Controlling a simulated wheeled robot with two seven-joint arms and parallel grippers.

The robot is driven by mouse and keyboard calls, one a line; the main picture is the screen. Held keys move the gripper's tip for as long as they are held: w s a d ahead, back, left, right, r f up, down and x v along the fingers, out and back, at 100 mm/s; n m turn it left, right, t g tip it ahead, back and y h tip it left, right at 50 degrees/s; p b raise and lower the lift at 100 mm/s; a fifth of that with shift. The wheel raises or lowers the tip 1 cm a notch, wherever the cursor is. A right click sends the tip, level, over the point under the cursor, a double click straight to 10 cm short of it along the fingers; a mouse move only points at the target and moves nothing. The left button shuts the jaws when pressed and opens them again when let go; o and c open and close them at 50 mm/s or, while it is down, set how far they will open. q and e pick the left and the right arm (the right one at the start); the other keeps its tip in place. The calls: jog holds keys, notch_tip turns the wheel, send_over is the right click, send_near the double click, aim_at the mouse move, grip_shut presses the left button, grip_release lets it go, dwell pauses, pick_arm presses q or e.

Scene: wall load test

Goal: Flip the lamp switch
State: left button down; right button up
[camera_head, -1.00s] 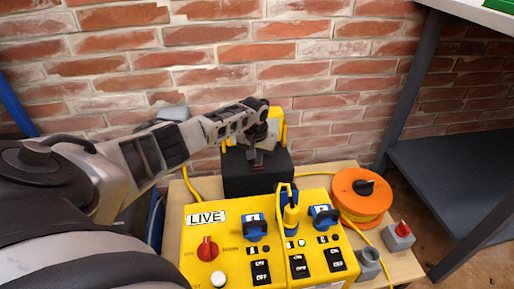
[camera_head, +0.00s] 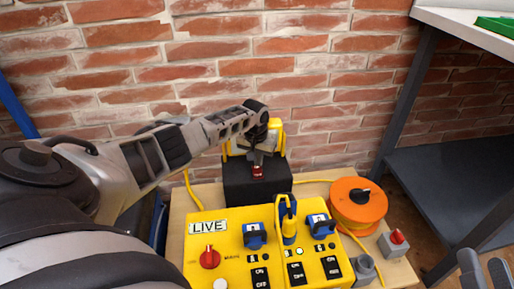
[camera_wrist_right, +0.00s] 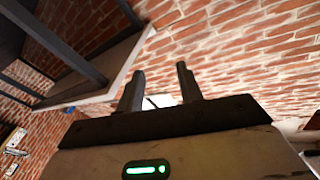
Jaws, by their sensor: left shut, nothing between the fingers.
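The lamp (camera_head: 279,138) has a yellow frame and stands behind a black box (camera_head: 240,186) at the back of the bench. A small red switch (camera_head: 257,171) shows on the box. My left gripper (camera_head: 258,160) is shut and empty, pointing down right at the switch. It hides part of the lamp, and I cannot tell whether it touches the switch. My right gripper (camera_head: 485,272) is at the lower right of the head view, away from the lamp. In the right wrist view its fingers (camera_wrist_right: 160,88) are apart with nothing between them.
A yellow panel (camera_head: 204,243) marked LIVE, with a red knob, blue plugs and black rockers, stands in front of the box. An orange cable reel (camera_head: 372,210) and a grey box with a red button (camera_head: 393,246) are to the right. A grey shelf unit (camera_head: 440,165) stands further right.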

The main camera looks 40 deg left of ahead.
aim_at(258, 175)
pick_arm(q)
jog(key=shift+r+p, duration=0.4)
jog(key=shift+r, duration=0.15)
jog(key=shift+r+p, duration=0.7)
jog(key=shift+p, duration=0.1)
jog(key=shift+r, duration=0.2)
pick_arm(e)
jog(key=f, duration=0.1)
jog(key=s+f+m+g, duration=0.1)
jog(key=f+g+h, duration=0.1)
jog(key=shift+s+a+f, duration=0.2)
jog(key=shift+s, duration=0.2)
pick_arm(q)
jog(key=shift+r+p, duration=0.15)
jog(key=shift+p, duration=0.2)
pick_arm(e)
jog(key=shift+r, duration=0.1)
